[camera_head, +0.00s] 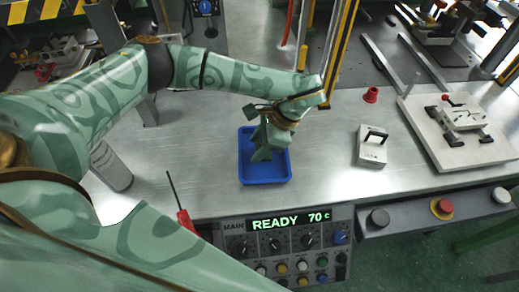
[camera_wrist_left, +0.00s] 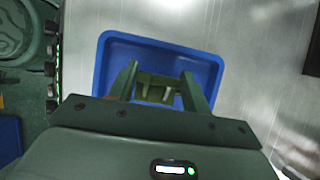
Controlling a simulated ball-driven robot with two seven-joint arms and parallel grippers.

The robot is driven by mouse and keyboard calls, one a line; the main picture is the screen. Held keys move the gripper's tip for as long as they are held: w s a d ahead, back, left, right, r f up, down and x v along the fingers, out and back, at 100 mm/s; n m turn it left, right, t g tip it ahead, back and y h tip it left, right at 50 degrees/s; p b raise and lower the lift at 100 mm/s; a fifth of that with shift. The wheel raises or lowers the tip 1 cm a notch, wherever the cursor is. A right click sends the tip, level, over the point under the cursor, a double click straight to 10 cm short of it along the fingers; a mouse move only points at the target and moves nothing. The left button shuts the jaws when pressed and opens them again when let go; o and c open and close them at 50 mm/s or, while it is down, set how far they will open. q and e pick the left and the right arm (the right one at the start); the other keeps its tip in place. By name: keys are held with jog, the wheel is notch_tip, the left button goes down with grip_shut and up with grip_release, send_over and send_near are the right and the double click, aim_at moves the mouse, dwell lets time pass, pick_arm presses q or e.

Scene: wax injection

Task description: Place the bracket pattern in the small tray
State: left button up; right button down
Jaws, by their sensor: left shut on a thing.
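The small blue tray (camera_head: 285,177) lies on the metal bench in the middle of the head view. It also shows in the left wrist view (camera_wrist_left: 104,52). My left gripper (camera_head: 262,150) points down over the tray and hides part of its inside. In the left wrist view my left gripper (camera_wrist_left: 160,78) is shut on a small olive-green piece, the bracket pattern (camera_wrist_left: 157,82), held between the fingers over the tray. In the head view the piece is hard to tell from the fingers. I cannot tell whether it touches the tray floor. My right gripper is not in view.
A control panel (camera_head: 290,242) reading READY stands along the bench's front edge. A red-handled screwdriver (camera_head: 184,220) and a grey cylinder (camera_head: 112,168) lie left of the tray. A handled metal block (camera_head: 371,150), a red cup (camera_head: 371,94) and a white board (camera_head: 460,152) are to the right.

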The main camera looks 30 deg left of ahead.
pick_arm(q)
notch_tip(320, 180, down, 2)
jog(key=shift+d+f, duration=0.1)
jog(key=shift+f, duration=0.15)
jog(key=shift+r, duration=0.1)
jog(key=o, duration=1)
jog(key=shift+o, duration=0.2)
jog(key=p+v, duration=0.1)
jog(key=v, duration=1.1)
jog(key=shift+p, duration=0.3)
